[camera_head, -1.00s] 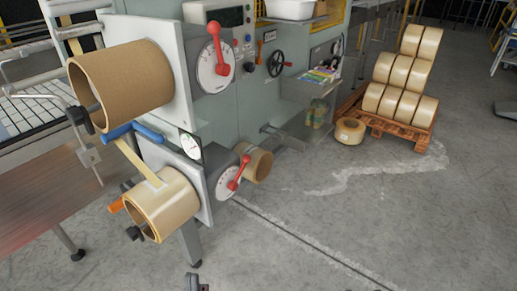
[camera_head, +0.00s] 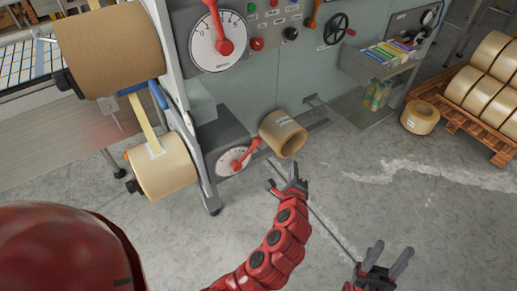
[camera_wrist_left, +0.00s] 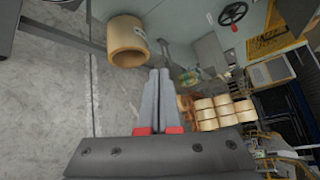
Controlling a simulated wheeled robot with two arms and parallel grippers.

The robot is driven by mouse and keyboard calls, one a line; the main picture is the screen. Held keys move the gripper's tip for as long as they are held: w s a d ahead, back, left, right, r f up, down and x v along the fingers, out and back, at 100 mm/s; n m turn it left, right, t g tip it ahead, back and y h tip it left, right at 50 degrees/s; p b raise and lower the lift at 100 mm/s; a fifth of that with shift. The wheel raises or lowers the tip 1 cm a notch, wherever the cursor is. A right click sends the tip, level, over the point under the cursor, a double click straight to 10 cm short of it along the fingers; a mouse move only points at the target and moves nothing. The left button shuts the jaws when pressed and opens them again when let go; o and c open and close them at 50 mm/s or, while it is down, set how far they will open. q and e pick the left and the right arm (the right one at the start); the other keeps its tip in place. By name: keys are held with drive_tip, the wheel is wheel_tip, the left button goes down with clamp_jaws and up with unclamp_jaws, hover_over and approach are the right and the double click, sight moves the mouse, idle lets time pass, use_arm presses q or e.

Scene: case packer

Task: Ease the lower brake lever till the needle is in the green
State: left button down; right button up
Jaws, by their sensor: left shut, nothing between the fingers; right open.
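The lower brake lever is a red lever (camera_head: 239,156) on a white dial (camera_head: 228,163), on the dark lower housing in the head view. It slopes up to the right, with its round knob at the upper right end. My left gripper (camera_head: 288,183) is to the right of and below the knob, apart from it. Its fingers are together and empty in the left wrist view (camera_wrist_left: 159,74). My right gripper (camera_head: 388,259) is open and empty over the floor at the lower right. No gauge with a needle and green band can be made out now.
A cardboard tape roll (camera_head: 283,134) lies just right of the lever, close to my left gripper. The lower tape roll (camera_head: 164,168) is left of the housing. An upper red lever (camera_head: 220,30) sits on a bigger dial. Open floor lies at the front right.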

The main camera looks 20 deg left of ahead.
sight(248, 153)
use_arm(q)
drive_tip(key=s+a+r+g+y, duration=0.1)
drive_tip(key=s+a+g+y, duration=0.2)
drive_tip(key=s+a+y, duration=0.15)
drive_tip(key=w+a+p, duration=0.4)
drive_tip(key=w+a, duration=0.2)
drive_tip(key=a, duration=0.1)
drive_tip(key=shift+w+a+f+n+p, duration=0.15)
drive_tip(key=shift+w+f+n+p, duration=0.1)
drive_tip(key=shift+w+n+p, duration=0.1)
drive_tip(key=shift+h, duration=0.25)
